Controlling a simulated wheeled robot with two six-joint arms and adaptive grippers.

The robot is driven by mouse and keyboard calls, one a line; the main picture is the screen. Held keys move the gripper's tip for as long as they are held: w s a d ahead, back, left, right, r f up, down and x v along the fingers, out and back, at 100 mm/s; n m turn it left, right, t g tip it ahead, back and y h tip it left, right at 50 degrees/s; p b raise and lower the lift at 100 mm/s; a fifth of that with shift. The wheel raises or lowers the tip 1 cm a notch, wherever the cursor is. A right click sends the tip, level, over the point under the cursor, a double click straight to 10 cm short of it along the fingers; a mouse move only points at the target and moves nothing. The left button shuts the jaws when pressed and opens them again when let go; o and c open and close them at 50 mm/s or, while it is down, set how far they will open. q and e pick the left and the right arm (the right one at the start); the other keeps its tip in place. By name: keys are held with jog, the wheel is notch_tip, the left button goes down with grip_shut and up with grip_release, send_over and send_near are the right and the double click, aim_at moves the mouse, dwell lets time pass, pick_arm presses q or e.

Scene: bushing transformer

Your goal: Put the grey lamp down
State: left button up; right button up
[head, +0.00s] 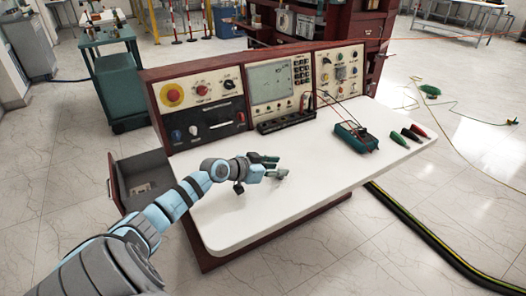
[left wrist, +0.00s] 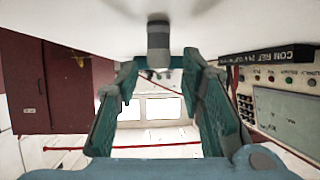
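The grey lamp (left wrist: 158,48) is a small cylinder with a paler band. In the left wrist view, which is upside down, it stands against the white tabletop, just beyond and between my fingertips. My left gripper (left wrist: 161,64) has its two green fingers apart, with a gap showing on both sides of the lamp. In the head view my left gripper (head: 275,166) is low over the middle of the white table (head: 310,205). The lamp is hard to make out there beside the fingers. My right gripper is not in view.
Behind the table stands a control panel (head: 270,82) with a red button, switches and a screen. To the right lie a teal multimeter (head: 355,137) with leads, and red and green clips (head: 409,135).

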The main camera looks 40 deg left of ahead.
pick_arm(q)
jog(key=p+v, duration=0.3)
jog(key=v, duration=0.6)
jog(key=shift+w+r, duration=0.1)
jog(key=shift+s+r, duration=0.2)
jog(key=shift+s, duration=0.25)
